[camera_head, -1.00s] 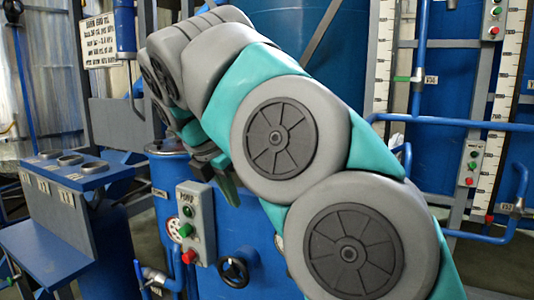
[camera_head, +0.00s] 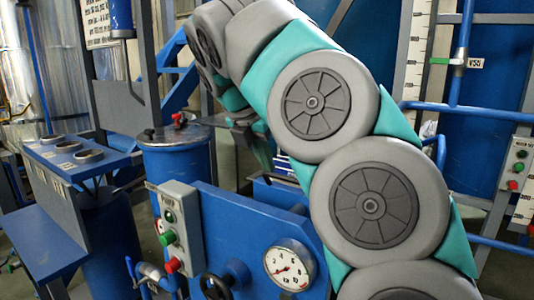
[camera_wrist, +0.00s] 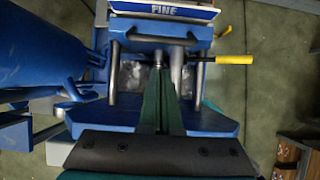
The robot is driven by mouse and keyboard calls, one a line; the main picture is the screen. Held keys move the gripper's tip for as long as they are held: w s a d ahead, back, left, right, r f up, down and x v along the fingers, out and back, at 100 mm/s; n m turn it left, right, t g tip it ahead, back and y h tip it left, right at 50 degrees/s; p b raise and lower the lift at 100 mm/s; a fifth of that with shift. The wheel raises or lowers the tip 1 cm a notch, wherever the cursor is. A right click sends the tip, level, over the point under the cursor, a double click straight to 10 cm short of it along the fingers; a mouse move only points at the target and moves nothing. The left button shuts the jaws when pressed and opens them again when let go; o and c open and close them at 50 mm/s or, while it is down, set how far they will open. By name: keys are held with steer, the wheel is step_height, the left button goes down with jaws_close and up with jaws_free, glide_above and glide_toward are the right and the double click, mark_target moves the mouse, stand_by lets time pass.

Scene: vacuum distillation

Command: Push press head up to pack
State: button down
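My gripper (camera_wrist: 159,82) shows in the wrist view with its two green fingers together and nothing visible between them. Its tips point at a blue machine (camera_wrist: 105,112) with a "FINE" label (camera_wrist: 185,9), grey rods and a yellow-handled lever (camera_wrist: 234,59). A short metal post (camera_wrist: 158,57) lies just beyond the tips; I cannot tell whether they touch. I cannot tell for certain which part is the press head. In the head view my gripper is partly hidden behind my arm, past the blue tank.
In the head view a blue panel carries a button box (camera_head: 180,228), a gauge (camera_head: 290,266) and a handwheel (camera_head: 216,286). A blue tank (camera_head: 178,185) stands behind it. A stand with several rings (camera_head: 88,155) is at left. Pipes and a valve (camera_head: 458,62) are at right.

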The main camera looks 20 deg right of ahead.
steer(key=b+x, duration=0.4)
steer(key=x, duration=0.4)
